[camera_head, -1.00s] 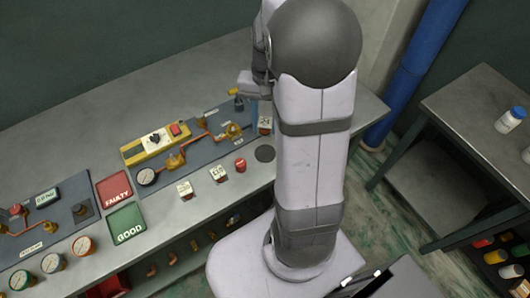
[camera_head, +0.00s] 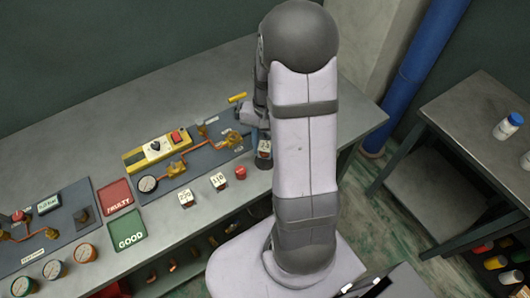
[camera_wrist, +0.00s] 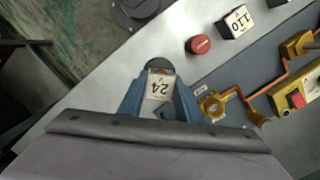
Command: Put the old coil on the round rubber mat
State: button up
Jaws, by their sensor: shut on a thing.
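The old coil, a small block with a white face reading 24 V, is between the blue fingers of my gripper (camera_wrist: 158,108) in the wrist view (camera_wrist: 158,86). My gripper is shut on it. In the head view the coil (camera_head: 264,147) is at the bench's front edge, below my gripper (camera_head: 264,133). The round dark rubber mat shows just past the coil in the wrist view (camera_wrist: 157,63) and at its lower edge in the head view (camera_head: 263,163). The coil covers most of the mat. I cannot tell whether they touch.
A red knob (camera_head: 240,172) and two labelled coils, one (camera_head: 219,181) and another (camera_head: 185,198), stand left of the mat. The grey panel (camera_head: 215,155) with copper pipes and a yellow unit (camera_head: 155,151) lies behind. Red (camera_head: 115,196) and green (camera_head: 127,230) trays are farther left.

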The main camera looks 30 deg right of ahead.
aim_at(265, 162)
jog(key=shift+f+p, duration=0.4)
jog(key=shift+f, duration=1.65)
jog(key=shift+f, duration=0.2)
jog(key=o, duration=1)
jog(key=shift+r, duration=0.1)
jog(key=r+b, duration=0.1)
jog(key=r, duration=0.7)
jog(key=w+d+r+b, duration=0.1)
jog(key=r, duration=0.3)
jog(key=shift+r+b, duration=0.1)
jog(key=shift+b, duration=0.2)
jog(key=s+a+f+n, duration=0.1)
jog(key=s+a+n, duration=0.2)
jog(key=a, duration=0.1)
jog(key=s+a+f+n, duration=0.1)
jog(key=s+a+n, duration=0.2)
jog(key=a, duration=0.2)
jog(key=s+a+f+n+t+h, duration=0.1)
jog(key=s+a+n, duration=0.2)
jog(key=s+a, duration=0.1)
jog(key=shift+a+f, duration=0.1)
jog(key=shift+a, duration=0.1)
